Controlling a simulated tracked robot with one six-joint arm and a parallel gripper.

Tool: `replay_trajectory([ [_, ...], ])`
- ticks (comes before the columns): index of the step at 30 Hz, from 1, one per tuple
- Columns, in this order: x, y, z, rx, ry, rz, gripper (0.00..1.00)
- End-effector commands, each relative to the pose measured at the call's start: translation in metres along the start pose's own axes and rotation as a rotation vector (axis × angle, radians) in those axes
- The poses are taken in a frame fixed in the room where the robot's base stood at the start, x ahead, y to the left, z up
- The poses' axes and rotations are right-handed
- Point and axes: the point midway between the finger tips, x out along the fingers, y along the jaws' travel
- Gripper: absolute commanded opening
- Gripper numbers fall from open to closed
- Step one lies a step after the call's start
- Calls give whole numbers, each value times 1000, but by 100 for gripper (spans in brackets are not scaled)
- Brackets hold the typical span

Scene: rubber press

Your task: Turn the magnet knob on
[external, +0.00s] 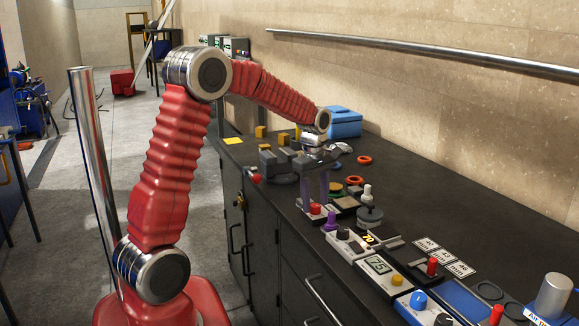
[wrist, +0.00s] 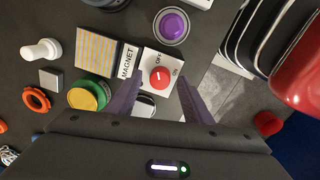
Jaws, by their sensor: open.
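The magnet knob (wrist: 160,77) is a round red knob on a white plate (wrist: 149,59) marked MAGNET, OFF and ON. A small white mark on it appears to point toward OFF. The knob also shows in the external view (external: 315,209) near the bench's front edge. My gripper (wrist: 156,80) is open and points down, with one purple finger on each side of the knob. In the external view my gripper (external: 316,200) stands right over the knob. I cannot tell how far down the fingers reach or whether they touch it.
A purple knob (wrist: 172,25) sits close beside the magnet plate. A striped block (wrist: 95,52), a green and yellow disc (wrist: 88,95) and orange rings (wrist: 36,99) lie nearby. More control panels (external: 379,267) line the front edge. The bench's back right (external: 480,190) is clear.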

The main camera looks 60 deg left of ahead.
Motion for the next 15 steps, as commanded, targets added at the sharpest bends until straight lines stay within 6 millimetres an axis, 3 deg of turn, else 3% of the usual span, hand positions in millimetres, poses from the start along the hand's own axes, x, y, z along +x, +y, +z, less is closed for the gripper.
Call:
replay_trajectory([
  [11,7,0,0,0,0,1,46],
  [15,6,0,0,0,0,1,37],
])
